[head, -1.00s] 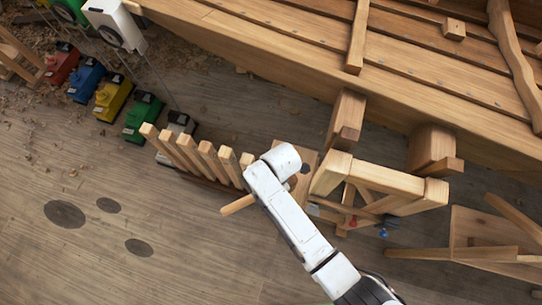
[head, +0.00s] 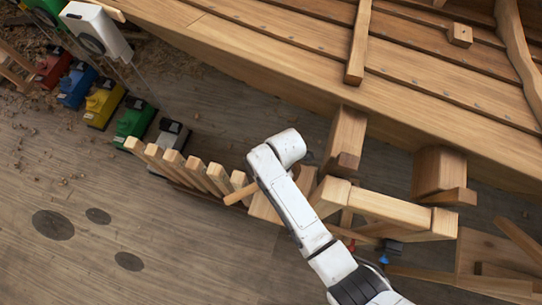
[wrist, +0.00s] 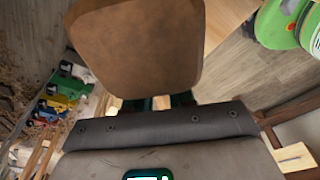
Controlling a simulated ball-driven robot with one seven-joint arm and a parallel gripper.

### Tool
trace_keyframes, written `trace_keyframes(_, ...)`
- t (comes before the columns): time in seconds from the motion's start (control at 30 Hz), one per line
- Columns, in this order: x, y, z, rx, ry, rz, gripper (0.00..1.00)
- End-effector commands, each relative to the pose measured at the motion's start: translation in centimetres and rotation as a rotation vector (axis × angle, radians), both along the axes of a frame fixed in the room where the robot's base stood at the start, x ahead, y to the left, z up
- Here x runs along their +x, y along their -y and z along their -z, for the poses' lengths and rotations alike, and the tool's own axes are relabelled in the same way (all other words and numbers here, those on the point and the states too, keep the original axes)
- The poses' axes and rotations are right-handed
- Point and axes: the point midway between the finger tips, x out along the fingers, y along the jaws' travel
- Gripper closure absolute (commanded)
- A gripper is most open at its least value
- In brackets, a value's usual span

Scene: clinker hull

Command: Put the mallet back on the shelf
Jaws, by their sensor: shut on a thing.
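The mallet is held by my gripper. In the wrist view its broad brown wooden head (wrist: 135,45) fills the upper middle, just beyond the jaws. In the head view only a light wooden handle end (head: 241,193) sticks out left of my white arm. My gripper (wrist: 160,102) is shut on the mallet; its dark fingers are mostly hidden behind the grey housing. In the head view my arm hides the gripper and the mallet head. I cannot make out for sure which thing is the shelf.
A row of upright wooden slats (head: 190,168) stands just left of my arm. Wooden trestles (head: 385,210) stand to the right, below the planked hull (head: 300,60). The floor (head: 130,225) at lower left is clear.

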Motion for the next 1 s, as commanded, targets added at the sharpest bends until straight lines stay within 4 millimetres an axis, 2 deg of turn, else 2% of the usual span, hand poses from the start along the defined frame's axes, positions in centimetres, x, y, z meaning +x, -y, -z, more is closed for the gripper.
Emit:
trace_keyframes(0.03, 0.4, 0.1, 0.7, 0.001, 0.002, 0.002, 1.0)
trace_keyframes(0.27, 1.9, 0.6, 1.9, 0.001, 0.002, 0.002, 1.0)
trace_keyframes(0.63, 1.8, 0.7, 4.7, 0.0, 0.0, 0.001, 1.0)
trace_keyframes(1.0, 1.8, 0.6, 5.4, 0.0, 0.001, 0.0, 1.0)
